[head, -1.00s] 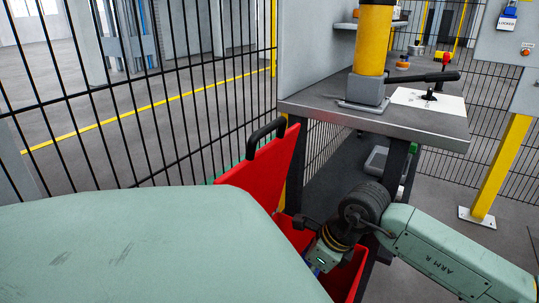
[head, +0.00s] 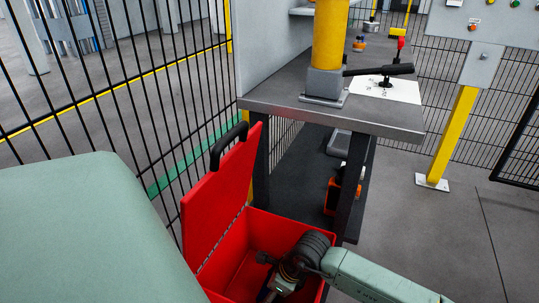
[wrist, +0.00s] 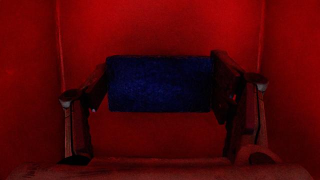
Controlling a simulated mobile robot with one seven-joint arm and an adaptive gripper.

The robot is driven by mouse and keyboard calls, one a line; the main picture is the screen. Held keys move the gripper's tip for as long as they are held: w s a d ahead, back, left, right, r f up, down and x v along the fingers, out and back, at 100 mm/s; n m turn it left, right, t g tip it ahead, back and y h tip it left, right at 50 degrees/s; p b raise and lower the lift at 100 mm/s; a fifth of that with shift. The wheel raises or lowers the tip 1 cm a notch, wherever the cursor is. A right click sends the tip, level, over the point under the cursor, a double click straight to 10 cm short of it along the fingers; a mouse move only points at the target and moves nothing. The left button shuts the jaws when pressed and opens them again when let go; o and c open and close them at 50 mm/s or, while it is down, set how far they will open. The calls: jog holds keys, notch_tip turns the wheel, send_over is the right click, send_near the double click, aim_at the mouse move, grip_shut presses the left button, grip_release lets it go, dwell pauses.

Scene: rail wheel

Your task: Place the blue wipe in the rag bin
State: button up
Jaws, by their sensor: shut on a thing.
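The rag bin (head: 229,262) is red, with its lid (head: 215,196) standing open at the left, a black handle on the lid's top edge. My gripper (wrist: 160,88) is down inside the bin, with red walls around it in the wrist view. It is shut on the blue wipe (wrist: 160,84), a dark blue roll-like bundle held crosswise between the two fingers. In the head view my wrist (head: 290,268) reaches in through the bin's open top, and the wipe and fingertips are hidden there. The wrist view is dark, so I cannot tell whether the wipe touches the bin's floor.
A grey workbench (head: 280,104) stands behind the bin, with a yellow post (head: 329,38) and a black-handled lever (head: 378,69) on it. Black mesh fencing (head: 110,90) runs along the left. A yellow-legged panel stand (head: 455,130) is at the right. The floor at right is clear.

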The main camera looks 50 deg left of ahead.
jog(key=shift+f, duration=0.95)
jog(key=shift+f+b, duration=0.2)
jog(key=shift+b, duration=0.1)
jog(key=o, duration=1)
jog(key=shift+r, duration=0.1)
jog(key=shift+r+p, duration=0.25)
jog(key=shift+p, duration=0.15)
jog(key=b+v, duration=0.1)
jog(key=v, duration=1)
jog(key=shift+d+r, duration=0.25)
jog(key=shift+r, duration=0.1)
